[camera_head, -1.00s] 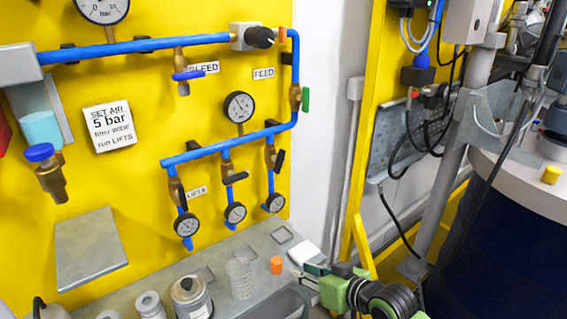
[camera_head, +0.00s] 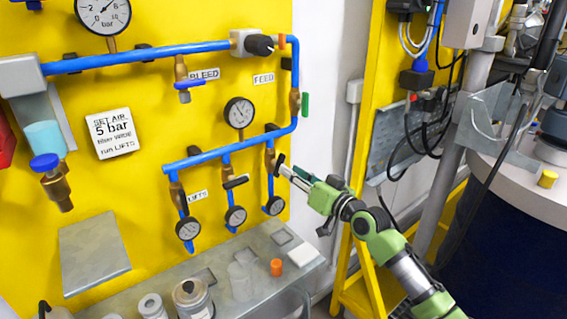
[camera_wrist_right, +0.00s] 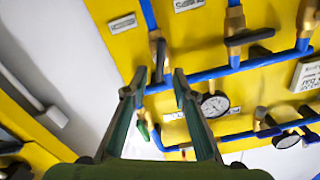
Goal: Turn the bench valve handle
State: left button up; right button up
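Three short blue branches hang from the lower pipe, each with a brass valve and a black handle. The right branch's black handle (camera_head: 280,163) points up and slightly right; no readable label marks it as the bench valve. My right gripper (camera_head: 291,172) reaches it from the lower right. In the right wrist view, the open fingers (camera_wrist_right: 157,82) stand apart, with a black handle (camera_wrist_right: 159,62) between the tips; I cannot tell if they touch it. The middle branch's black handle (camera_head: 236,182) lies nearly level. My left gripper is not in view.
A green handle (camera_head: 305,105) sits above right on the feed line. A yellow frame (camera_head: 368,285) stands beside my arm.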

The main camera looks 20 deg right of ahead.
aim_at(279, 165)
jog(key=shift+x, duration=2.35)
jog(key=shift+c, duration=0.4)
grip_shut()
